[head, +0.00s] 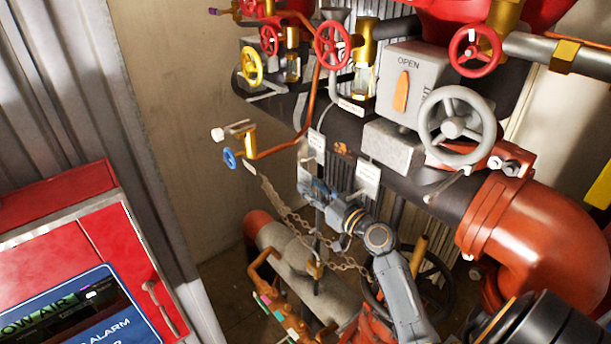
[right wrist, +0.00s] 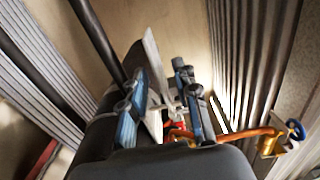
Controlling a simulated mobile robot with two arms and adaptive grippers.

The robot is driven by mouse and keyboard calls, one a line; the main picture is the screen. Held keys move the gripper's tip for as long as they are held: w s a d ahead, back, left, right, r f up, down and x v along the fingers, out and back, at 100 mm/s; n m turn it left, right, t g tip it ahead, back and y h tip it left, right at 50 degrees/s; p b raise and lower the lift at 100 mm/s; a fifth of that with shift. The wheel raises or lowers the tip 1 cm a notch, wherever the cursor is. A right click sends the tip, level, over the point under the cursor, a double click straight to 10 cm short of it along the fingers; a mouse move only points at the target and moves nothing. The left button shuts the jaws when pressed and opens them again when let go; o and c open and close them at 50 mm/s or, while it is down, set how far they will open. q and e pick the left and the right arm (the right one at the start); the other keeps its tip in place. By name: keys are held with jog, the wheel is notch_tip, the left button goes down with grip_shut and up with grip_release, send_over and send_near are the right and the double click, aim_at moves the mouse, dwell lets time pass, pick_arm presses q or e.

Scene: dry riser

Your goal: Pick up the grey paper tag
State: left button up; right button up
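Several small pale tags hang by the dark horizontal pipe in the head view. One light grey tag (head: 317,144) hangs above my right gripper (head: 318,192), and a whiter tag (head: 368,178) hangs to its right. I cannot tell for sure which is the grey paper tag. In the right wrist view, the blue-grey fingers of my right gripper (right wrist: 160,100) stand apart. A thin pale sheet (right wrist: 155,66), seen nearly edge-on, reaches between them, closer to the left finger, with a gap to the right finger. My left gripper is not in view.
Chains (head: 290,220) hang just left of and below my right gripper. A grey handwheel (head: 455,127) and an OPEN indicator box (head: 408,82) stand at upper right. A small blue handwheel (head: 230,159) sits left. A red alarm cabinet (head: 85,235) stands at lower left.

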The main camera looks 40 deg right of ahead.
aim_at(305, 181)
jog(key=w+p, duration=0.1)
jog(key=w, duration=0.2)
jog(key=shift+w+a, duration=0.1)
jog(key=shift+w, duration=0.1)
jog(key=shift+s, duration=0.1)
grip_shut()
jog(key=shift+r, duration=0.2)
